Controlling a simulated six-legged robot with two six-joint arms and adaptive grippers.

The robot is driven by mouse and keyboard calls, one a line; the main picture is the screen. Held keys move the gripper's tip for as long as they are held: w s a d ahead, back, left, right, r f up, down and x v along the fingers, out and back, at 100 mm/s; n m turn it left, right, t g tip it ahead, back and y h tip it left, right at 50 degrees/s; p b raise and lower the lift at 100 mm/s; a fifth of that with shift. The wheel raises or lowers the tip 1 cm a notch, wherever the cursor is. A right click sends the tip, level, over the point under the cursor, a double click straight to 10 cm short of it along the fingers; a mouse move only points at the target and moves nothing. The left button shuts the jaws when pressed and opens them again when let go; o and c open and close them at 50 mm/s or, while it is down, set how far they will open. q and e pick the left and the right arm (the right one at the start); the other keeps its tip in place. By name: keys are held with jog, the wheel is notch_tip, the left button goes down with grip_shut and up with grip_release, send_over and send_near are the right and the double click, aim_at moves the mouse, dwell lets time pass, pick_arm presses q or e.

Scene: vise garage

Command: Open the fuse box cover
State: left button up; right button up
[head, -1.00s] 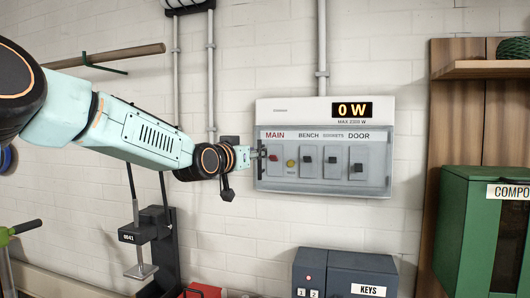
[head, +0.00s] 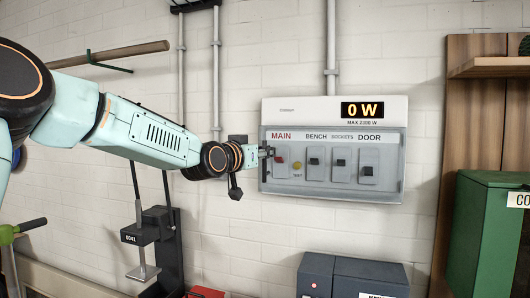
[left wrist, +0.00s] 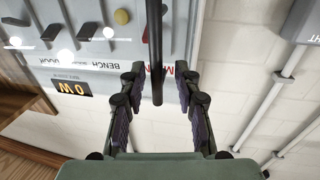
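The fuse box (head: 290,108) hangs on the wall, its display reading 0 W. Its clear cover (head: 330,194) lies over the row of switches and looks closed. My left gripper (head: 265,158) is at the cover's left edge, beside the red MAIN switch (head: 279,159). In the left wrist view the box appears upside down. There my left gripper (left wrist: 158,85) has its fingers spread, with a dark bar (left wrist: 156,40) between them, apparently a handle on the cover's edge. Gaps show on both sides of the bar. My right gripper is in neither view.
A green cabinet (head: 480,235) and a wooden shelf unit (head: 476,120) stand to the right. A dark key box (head: 350,272) is below the fuse box. A black stand (head: 165,240) is below my left arm, and a wooden pole (head: 110,54) is above it.

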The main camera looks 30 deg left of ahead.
pick_arm(q)
jog(key=shift+w+d, duration=0.2)
jog(key=shift+d, duration=0.05)
jog(key=c, duration=0.4)
jog(key=shift+s+a, duration=0.2)
grip_shut()
jog(key=shift+w, duration=0.1)
